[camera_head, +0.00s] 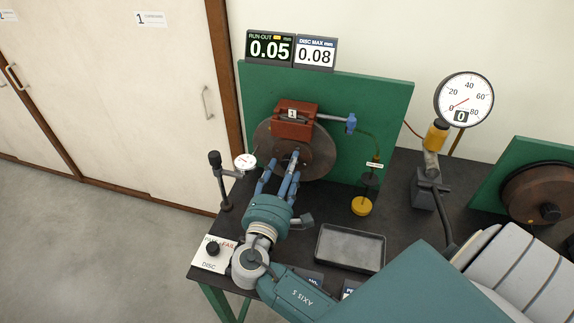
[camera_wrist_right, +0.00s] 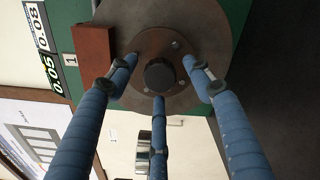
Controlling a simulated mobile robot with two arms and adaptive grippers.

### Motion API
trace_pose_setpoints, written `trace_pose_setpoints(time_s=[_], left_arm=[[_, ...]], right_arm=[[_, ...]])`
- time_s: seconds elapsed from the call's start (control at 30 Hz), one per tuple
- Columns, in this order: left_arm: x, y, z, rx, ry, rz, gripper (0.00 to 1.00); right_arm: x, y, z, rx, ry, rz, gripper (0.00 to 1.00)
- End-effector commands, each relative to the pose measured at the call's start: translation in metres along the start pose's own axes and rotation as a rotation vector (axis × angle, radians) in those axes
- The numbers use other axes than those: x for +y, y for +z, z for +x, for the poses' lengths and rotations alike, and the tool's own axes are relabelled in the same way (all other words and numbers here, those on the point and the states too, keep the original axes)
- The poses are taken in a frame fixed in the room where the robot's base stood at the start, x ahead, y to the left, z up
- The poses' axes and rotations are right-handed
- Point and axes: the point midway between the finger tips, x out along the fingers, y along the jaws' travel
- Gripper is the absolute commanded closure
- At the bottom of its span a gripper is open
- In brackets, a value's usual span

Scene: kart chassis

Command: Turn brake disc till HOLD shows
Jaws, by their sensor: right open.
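The brake disc (camera_head: 318,150) stands upright on the green panel, with the red caliper (camera_head: 295,119) marked 1 over its top. My right gripper (camera_head: 288,165) is open, its blue fingers in front of the disc. In the right wrist view the fingers of my right gripper (camera_wrist_right: 160,85) spread around the dark centre hub (camera_wrist_right: 160,75) of the disc; whether they touch the disc face I cannot tell. The run-out display (camera_head: 270,48) reads 0.05, with a small yellow label too small to read. The disc max display (camera_head: 315,53) reads 0.08. My left gripper does not show.
A dial indicator (camera_head: 245,161) on a stand is at the disc's left edge. A large gauge (camera_head: 464,99) stands to the right. An empty grey tray (camera_head: 350,248) lies on the dark bench. A pass/fail disc plate (camera_head: 213,252) with a knob is at the front left corner.

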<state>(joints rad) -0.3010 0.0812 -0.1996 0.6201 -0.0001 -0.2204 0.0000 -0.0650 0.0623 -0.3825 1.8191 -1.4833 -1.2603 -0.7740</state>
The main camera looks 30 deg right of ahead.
Motion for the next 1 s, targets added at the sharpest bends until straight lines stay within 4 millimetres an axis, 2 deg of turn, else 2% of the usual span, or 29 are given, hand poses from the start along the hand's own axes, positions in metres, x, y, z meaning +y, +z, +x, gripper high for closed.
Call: trace_pose_setpoints(time_s=[0.33,0.37,0.6,1.0], left_arm=[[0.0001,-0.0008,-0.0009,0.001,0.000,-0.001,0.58],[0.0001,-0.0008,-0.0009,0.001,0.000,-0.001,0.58],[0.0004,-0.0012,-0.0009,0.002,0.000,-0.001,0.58],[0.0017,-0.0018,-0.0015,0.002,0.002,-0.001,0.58]], right_arm=[[0.0002,-0.0002,0.0050,0.000,0.000,0.001,0.49],[0.0002,-0.0002,0.0049,0.001,0.000,0.001,0.53],[0.0001,-0.0001,0.0047,0.000,0.000,0.001,1.00],[-0.0002,-0.0001,0.0055,0.001,-0.001,-0.004,1.00]])
